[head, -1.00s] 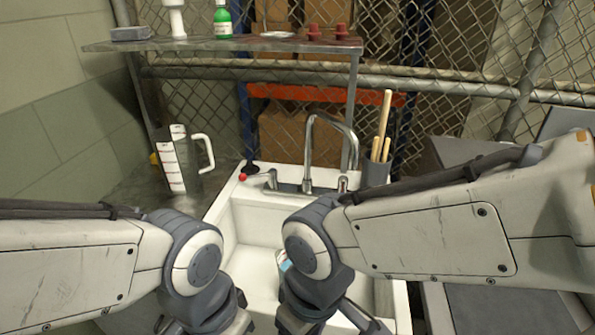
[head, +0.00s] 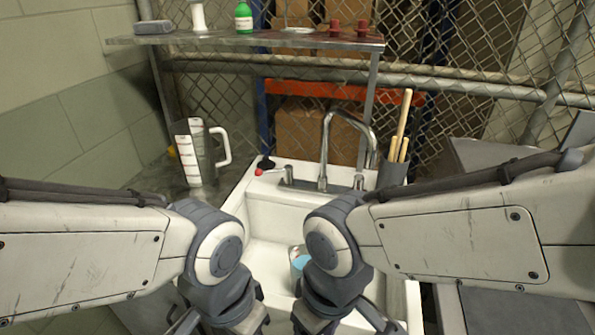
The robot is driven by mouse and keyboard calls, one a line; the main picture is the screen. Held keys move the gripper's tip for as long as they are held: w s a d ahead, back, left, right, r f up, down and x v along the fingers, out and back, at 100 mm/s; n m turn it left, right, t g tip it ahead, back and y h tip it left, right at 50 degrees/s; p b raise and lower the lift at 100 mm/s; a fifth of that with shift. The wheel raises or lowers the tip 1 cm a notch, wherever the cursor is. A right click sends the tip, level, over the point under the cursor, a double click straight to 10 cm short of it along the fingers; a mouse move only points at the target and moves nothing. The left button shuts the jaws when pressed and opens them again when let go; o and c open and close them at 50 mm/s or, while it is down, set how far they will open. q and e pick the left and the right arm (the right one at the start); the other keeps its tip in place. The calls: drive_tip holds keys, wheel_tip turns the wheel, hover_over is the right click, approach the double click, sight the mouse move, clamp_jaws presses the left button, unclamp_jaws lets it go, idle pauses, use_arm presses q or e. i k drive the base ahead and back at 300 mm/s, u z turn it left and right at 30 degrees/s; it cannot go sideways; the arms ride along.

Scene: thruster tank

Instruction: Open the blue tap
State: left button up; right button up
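A chrome gooseneck faucet (head: 325,150) stands at the back of the white sink (head: 262,219). A short chrome post (head: 288,175) stands left of the spout, with a red ball (head: 259,172) beside it at the end of a thin lever. Another chrome post (head: 358,182) stands right of the spout, just above my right arm. I see no blue handle on it; my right arm may hide part of it. My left gripper (head: 222,328) and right gripper (head: 340,328) hang low over the sink, cut off by the bottom edge. Their fingertips are not visible.
A cup with something light blue (head: 300,264) is in the sink, partly behind my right wrist. A measuring jug (head: 197,153) stands left of the sink. A dark holder with wooden handles (head: 393,171) stands right of the faucet. A shelf (head: 230,41) hangs above.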

sight(359, 180)
drive_tip(key=z, duration=1.2)
drive_tip(key=k, duration=0.65)
drive_tip(key=u, duration=0.55)
drive_tip(key=i, duration=0.5)
drive_tip(key=u, duration=0.05)
